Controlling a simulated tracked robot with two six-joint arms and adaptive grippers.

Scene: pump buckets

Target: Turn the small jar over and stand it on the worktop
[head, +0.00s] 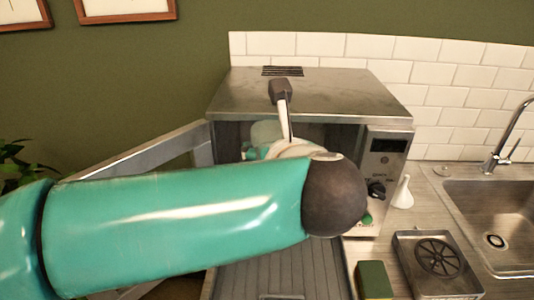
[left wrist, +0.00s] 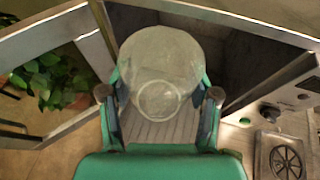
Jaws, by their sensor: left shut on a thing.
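The small jar (left wrist: 160,60) is a pale, translucent vessel with a round ring showing on the side facing the camera. My left gripper (left wrist: 160,95) is shut on it, one finger on each side, and holds it in front of the microwave's opening. In the head view a pale part of the jar (head: 266,131) shows above the left gripper (head: 256,153); my arm hides the rest. I cannot tell which end is its mouth. The wooden worktop (head: 424,192) shows at right. My right gripper is not in view.
The steel microwave (head: 320,95) has its door (head: 140,150) swung open to the left. A white funnel-shaped thing (head: 402,193), a green block (head: 374,281) and a metal tray with a wheel (head: 438,262) stand near the sink (head: 500,215).

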